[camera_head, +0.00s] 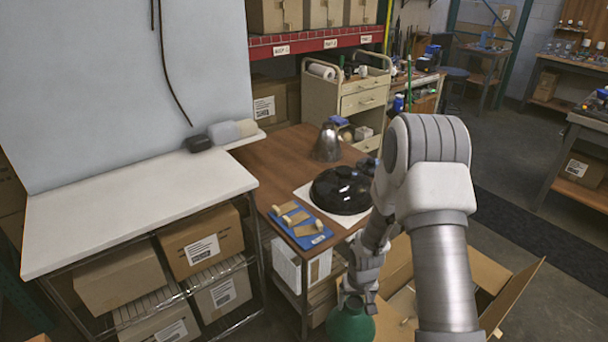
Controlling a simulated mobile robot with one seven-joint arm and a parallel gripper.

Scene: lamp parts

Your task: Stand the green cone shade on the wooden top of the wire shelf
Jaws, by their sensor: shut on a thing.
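The green cone shade (350,324) is at the bottom edge of the head view, partly cut off. My gripper (357,297) is shut on its upper end and holds it low, over or beside the open cardboard box; I cannot tell which. The brown wooden top (275,168) is beyond and to the left of my gripper, higher up. Its supporting frame is mostly hidden. To its left, a unit with wire shelves (150,305) has a pale top (130,200).
A silver cone shade (327,143), a glossy black dome (343,190) on a white sheet, and a blue tray (301,225) with small parts occupy the wooden top. Its back left area is clear. The open cardboard box (488,272) is at lower right. A pale panel rises behind the left unit.

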